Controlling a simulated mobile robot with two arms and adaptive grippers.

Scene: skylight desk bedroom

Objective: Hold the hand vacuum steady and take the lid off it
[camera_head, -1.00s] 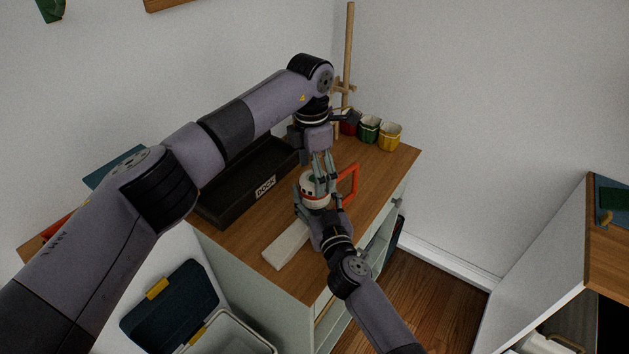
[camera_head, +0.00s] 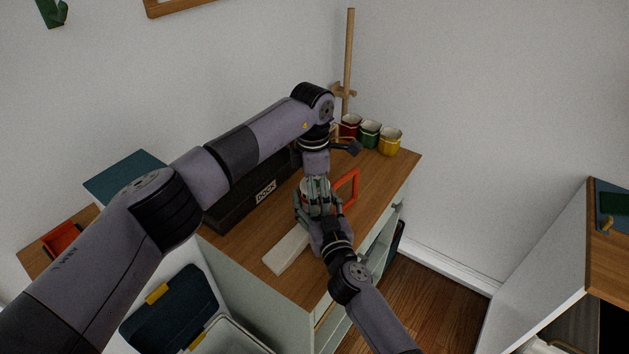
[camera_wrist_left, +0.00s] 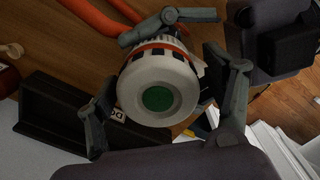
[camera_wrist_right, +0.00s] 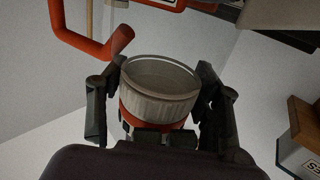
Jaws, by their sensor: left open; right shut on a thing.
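The hand vacuum stands upright over the wooden cabinet top, with an orange handle (camera_head: 349,188) on its right. Its white, round upper end with a green centre (camera_wrist_left: 157,98), dark windows and an orange band faces my left wrist camera; I take this end for the lid. My left gripper (camera_head: 316,197) points down over it, open, with its fingers spread around it. Whether they touch it I cannot tell. My right gripper (camera_head: 318,217) is shut on the hand vacuum from the front. The right wrist view shows the ribbed pale part and orange band (camera_wrist_right: 160,100) between its fingers.
A black dock tray (camera_head: 240,205) lies left of the hand vacuum. A pale flat block (camera_head: 287,250) lies at the front edge. Red, green and yellow mugs (camera_head: 389,142) and a wooden stand (camera_head: 349,60) are at the back right. An open bin (camera_head: 225,338) stands below.

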